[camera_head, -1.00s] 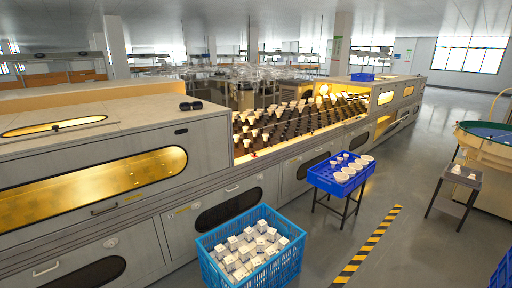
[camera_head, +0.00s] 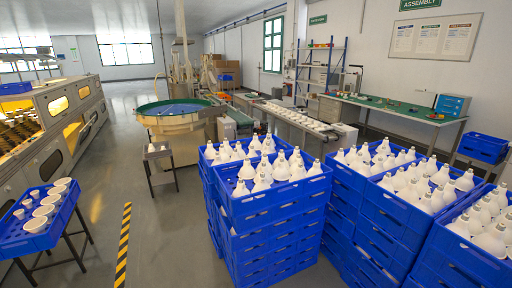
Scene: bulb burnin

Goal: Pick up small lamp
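Small white lamps stand on a blue tray (camera_head: 22,238) on a dark-legged stand at the lower left. The smaller ones, such as one small lamp (camera_head: 34,193), are at the tray's back and left, beside wider white lamps (camera_head: 48,211). A small grey stand (camera_head: 160,153) near the green-rimmed bowl also holds small white pieces (camera_head: 151,147), too small to make out. Neither of my grippers is in view.
Tall stacks of blue crates (camera_head: 270,240) full of white bulbs fill the middle and right. A grey machine line (camera_head: 60,130) runs along the left. A round green-rimmed bowl feeder (camera_head: 178,112) stands behind the small stand. Floor by the yellow-black stripe (camera_head: 123,245) is clear.

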